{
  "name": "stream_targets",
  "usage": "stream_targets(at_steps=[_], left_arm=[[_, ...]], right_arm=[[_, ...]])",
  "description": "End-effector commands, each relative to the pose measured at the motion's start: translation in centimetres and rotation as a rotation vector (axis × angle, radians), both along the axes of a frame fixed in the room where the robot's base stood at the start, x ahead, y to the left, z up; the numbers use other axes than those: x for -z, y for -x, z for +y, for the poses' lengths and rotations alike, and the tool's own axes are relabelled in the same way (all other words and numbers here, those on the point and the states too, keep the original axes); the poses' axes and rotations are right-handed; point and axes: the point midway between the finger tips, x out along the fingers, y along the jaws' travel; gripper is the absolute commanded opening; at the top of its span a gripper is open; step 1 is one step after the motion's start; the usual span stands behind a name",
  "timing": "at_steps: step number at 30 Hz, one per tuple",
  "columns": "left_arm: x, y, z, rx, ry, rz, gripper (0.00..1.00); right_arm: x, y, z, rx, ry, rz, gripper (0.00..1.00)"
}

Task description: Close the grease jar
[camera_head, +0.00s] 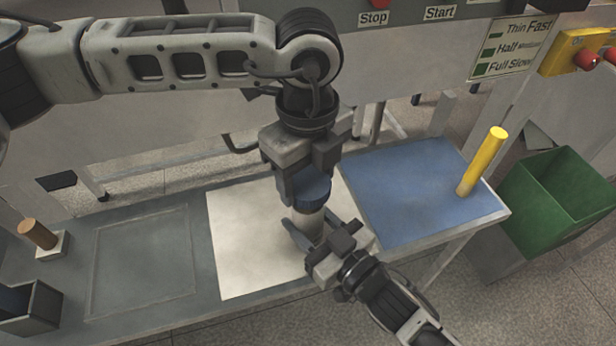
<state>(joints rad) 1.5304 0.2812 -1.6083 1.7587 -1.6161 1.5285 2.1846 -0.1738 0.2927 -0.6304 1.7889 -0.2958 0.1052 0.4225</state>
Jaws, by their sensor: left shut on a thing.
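The grease jar (309,226) stands upright over the white mat, with a pale body and a blue lid (313,192) at its top. My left gripper (303,187) points down from above and is shut on the blue lid. Its fingers hide part of the lid. My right gripper (318,236) reaches in from the lower right, low at the jar body, with a finger on the jar's left side. Its other finger is largely hidden, so I cannot tell whether it grips the jar. I cannot tell whether the lid is seated on the jar.
The white mat (240,245) lies mid-bench, with a blue mat (415,190) on its right. A yellow cylinder (482,162) stands there, beside a green bin (555,205). A wooden-topped piece (38,234) and a dark open box (30,308) stand at left. The grey bench (140,260) between is clear.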

Motion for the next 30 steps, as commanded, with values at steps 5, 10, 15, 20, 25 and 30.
stream_targets(at_steps=[5, 10, 15, 20, 25, 30], left_arm=[[1.3, 0.0, 0.0, 0.001, -0.001, 0.001, 0.34], [1.3, 0.0, 0.0, 0.001, 0.0, 0.0, 0.34], [1.3, 0.0, 0.0, 0.001, -0.001, -0.001, 0.34], [1.4, 0.0, 0.0, 0.001, -0.001, 0.001, 0.34], [2.1, 0.0, 0.0, 0.001, -0.001, 0.001, 0.34], [3.0, 0.0, 0.0, 0.001, -0.002, 0.001, 0.34]], right_arm=[[0.0, 0.0, 0.0, 0.0, 0.0, 0.0, 0.04], [0.0, 0.0, 0.0, 0.0, 0.0, 0.0, 0.04], [0.0, 0.0, 0.0, 0.0, 0.0, 0.0, 0.04], [0.0, 0.0, 0.0, 0.0, 0.0, 0.0, 0.04], [0.0, 0.0, 0.0, 0.0, 0.0, 0.0, 0.04], [0.0, 0.0, 0.0, 0.0, 0.0, 0.0, 0.04]])
